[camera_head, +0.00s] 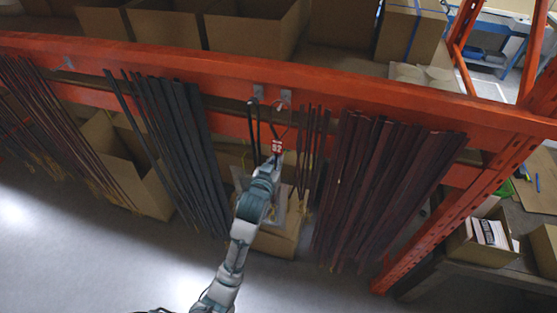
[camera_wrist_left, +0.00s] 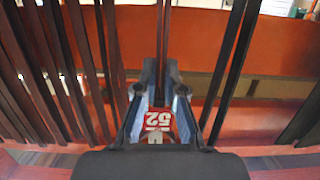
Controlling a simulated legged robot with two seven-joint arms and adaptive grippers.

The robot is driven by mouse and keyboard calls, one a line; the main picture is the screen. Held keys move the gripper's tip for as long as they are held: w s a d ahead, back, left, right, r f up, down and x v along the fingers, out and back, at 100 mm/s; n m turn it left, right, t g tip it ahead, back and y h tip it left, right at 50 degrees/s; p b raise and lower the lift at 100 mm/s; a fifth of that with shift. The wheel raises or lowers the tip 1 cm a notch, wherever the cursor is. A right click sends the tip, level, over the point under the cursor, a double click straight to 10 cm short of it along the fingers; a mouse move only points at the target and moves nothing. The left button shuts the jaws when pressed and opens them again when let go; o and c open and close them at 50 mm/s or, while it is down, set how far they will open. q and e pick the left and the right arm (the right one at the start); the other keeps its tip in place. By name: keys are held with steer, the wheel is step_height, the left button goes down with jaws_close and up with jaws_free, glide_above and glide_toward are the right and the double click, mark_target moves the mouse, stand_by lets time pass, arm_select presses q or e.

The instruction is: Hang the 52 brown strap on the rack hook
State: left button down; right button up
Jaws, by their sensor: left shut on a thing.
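My left gripper (camera_head: 274,152) is raised in front of the orange rack beam (camera_head: 380,107), at its middle. It is shut at the red tag marked 52 (camera_head: 277,147), which also shows between the fingers in the left wrist view (camera_wrist_left: 158,119). A narrow brown strap (camera_wrist_left: 163,45) runs away from between the fingertips there. In the head view a thin dark loop rises from the tag towards a small metal hook (camera_head: 285,97) on the beam. I cannot tell whether the loop is on the hook. A second hook (camera_head: 257,91) is just left, with dark straps below it. My right gripper is not in view.
Dark straps (camera_head: 175,130) hang close on the left, and wide brown straps (camera_head: 385,180) hang close on the right. Cardboard boxes (camera_head: 255,27) stand behind the beam, and an open box (camera_head: 125,160) stands below it. The grey floor in front is clear.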

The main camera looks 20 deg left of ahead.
arm_select(q)
steer(key=c, duration=1.2)
jaws_free()
steer(key=shift+d, duration=0.1)
